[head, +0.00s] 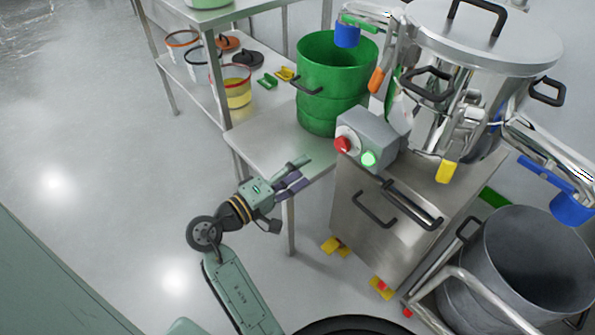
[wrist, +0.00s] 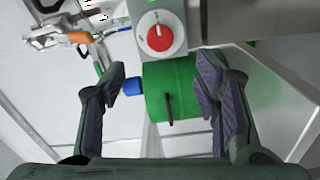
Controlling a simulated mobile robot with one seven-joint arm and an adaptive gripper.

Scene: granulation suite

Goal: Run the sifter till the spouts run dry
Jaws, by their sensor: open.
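The sifter (head: 480,60) is a shiny steel drum with a handled lid, on a steel cabinet. Its grey control box (head: 372,135) carries a red knob (head: 342,144) and a lit green button (head: 369,158). The red knob on its white dial also shows in the wrist view (wrist: 160,38). One spout with a blue end (head: 347,34) hangs over the green drum (head: 335,75); another with a blue end (head: 572,208) points at the grey drum (head: 480,285). I cannot tell whether anything flows. My gripper (head: 302,172) is open and empty, left of the control box and apart from it.
A steel table (head: 262,140) holds the green drum. A shelf behind has buckets (head: 236,88), lids and small green and yellow items (head: 285,73). The cabinet (head: 365,225) has handles in front and yellow feet. The floor at left is clear.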

